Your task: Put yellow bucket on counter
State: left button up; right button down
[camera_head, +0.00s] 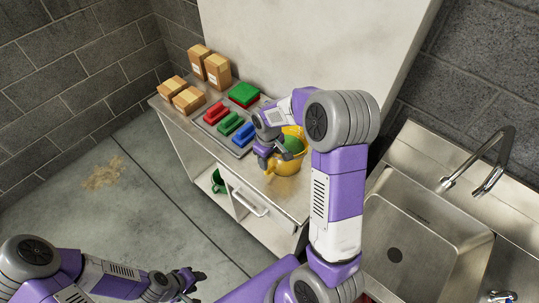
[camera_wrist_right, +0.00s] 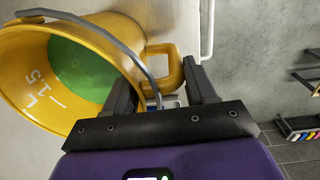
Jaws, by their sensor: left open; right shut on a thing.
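The yellow bucket (camera_head: 289,167) is at the front right part of the counter (camera_head: 281,198) in the head view. I cannot tell whether its base touches the top. In the right wrist view the bucket (camera_wrist_right: 28,68) shows its open mouth, a green inside area, a grey bail and a yellow side handle. My right gripper (camera_head: 268,160) is shut on the bucket at its side handle, between the dark fingers (camera_wrist_right: 165,90) in the wrist view. My left gripper (camera_head: 189,279) is open and empty, low at the front left, away from the counter.
A tray with red, green and blue pads (camera_head: 230,123) lies left of the bucket. Several cardboard boxes (camera_head: 188,100) stand at the counter's left end. A sink (camera_head: 415,235) with a faucet (camera_head: 490,165) is at right. A green item (camera_head: 217,181) sits on the shelf below.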

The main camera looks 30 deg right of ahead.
jog(key=shift+w+r, duration=0.1)
jog(key=shift+c, duration=1.8)
grip_release()
notch_tip(320, 180, up, 12)
jog(key=p, duration=0.1)
jog(key=shift+s+a, duration=0.2)
jog(key=shift+a, duration=0.05)
